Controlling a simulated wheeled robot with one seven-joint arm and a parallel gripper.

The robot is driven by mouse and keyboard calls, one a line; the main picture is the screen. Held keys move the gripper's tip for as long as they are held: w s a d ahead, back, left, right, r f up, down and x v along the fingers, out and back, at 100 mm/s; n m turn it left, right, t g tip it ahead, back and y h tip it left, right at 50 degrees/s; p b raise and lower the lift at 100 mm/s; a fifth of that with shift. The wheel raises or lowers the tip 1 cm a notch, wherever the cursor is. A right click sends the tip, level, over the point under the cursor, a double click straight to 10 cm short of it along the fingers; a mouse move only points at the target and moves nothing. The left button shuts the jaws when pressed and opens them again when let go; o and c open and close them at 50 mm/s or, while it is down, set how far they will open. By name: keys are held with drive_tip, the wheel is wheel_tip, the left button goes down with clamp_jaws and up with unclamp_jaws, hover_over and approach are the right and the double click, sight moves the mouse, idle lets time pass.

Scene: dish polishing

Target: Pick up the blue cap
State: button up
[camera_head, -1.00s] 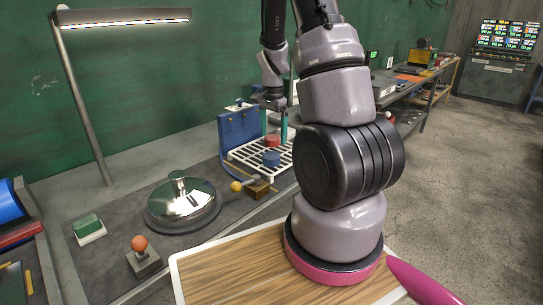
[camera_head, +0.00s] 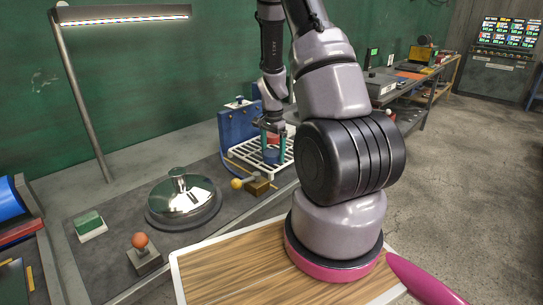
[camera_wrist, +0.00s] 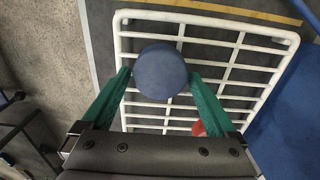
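The blue cap (camera_wrist: 160,71) is a round disc on the white wire rack, seen from above in the wrist view. In the head view the blue cap (camera_head: 271,155) shows between my green fingers. My gripper (camera_wrist: 160,75) is open, with one finger on each side of the cap, and a small gap seems to show at the sides. In the head view my gripper (camera_head: 272,150) points down over the rack. I cannot tell whether the fingertips touch the cap. A red cap (camera_wrist: 199,129) is partly hidden below the right finger; it also shows behind the gripper (camera_head: 273,138).
The white rack (camera_head: 240,151) stands beside a blue fixture (camera_head: 238,124). A lever with a yellow ball (camera_head: 237,184) is just in front of it. A shiny metal dome (camera_head: 184,195) and a joystick with an orange ball (camera_head: 140,241) stand to the left.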

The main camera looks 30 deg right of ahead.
drive_tip(key=c, duration=0.9)
drive_tip(key=shift+r, duration=0.1)
